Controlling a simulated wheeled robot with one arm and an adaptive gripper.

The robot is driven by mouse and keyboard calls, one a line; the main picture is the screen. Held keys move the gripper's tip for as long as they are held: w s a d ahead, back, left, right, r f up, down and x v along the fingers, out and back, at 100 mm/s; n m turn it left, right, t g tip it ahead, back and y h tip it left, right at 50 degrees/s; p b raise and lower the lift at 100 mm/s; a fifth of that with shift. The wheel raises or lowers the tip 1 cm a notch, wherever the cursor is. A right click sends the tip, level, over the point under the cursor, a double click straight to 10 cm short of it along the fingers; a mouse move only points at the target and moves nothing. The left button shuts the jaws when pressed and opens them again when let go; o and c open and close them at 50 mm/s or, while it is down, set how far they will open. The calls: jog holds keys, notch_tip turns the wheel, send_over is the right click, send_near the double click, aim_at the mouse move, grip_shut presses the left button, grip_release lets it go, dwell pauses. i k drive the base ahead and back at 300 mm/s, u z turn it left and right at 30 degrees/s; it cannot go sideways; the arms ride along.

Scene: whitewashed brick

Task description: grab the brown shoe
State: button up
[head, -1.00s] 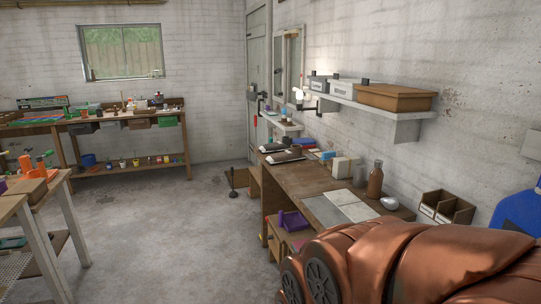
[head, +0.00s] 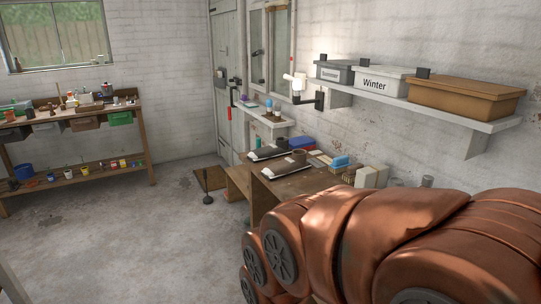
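I cannot make out a brown shoe in the head view. My gripper is not in view; only copper-coloured links of my arm show, filling the lower right and covering the near part of the wooden workbench (head: 291,187). Two dark packs with white ends lie on the bench, the nearer pack (head: 287,168) in front of the farther pack (head: 266,154). A small dark brown cylinder (head: 299,156) stands beside them. Whatever lies behind my arm is hidden.
A wall shelf (head: 440,112) holds a grey box (head: 333,72), a white "Winter" box (head: 383,80) and a brown lidded box (head: 467,97). A cluttered workbench (head: 140,130) stands at the far left.

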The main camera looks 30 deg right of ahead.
aim_at(299, 162)
jog(key=i, duration=1.95)
jog(key=z, duration=0.7)
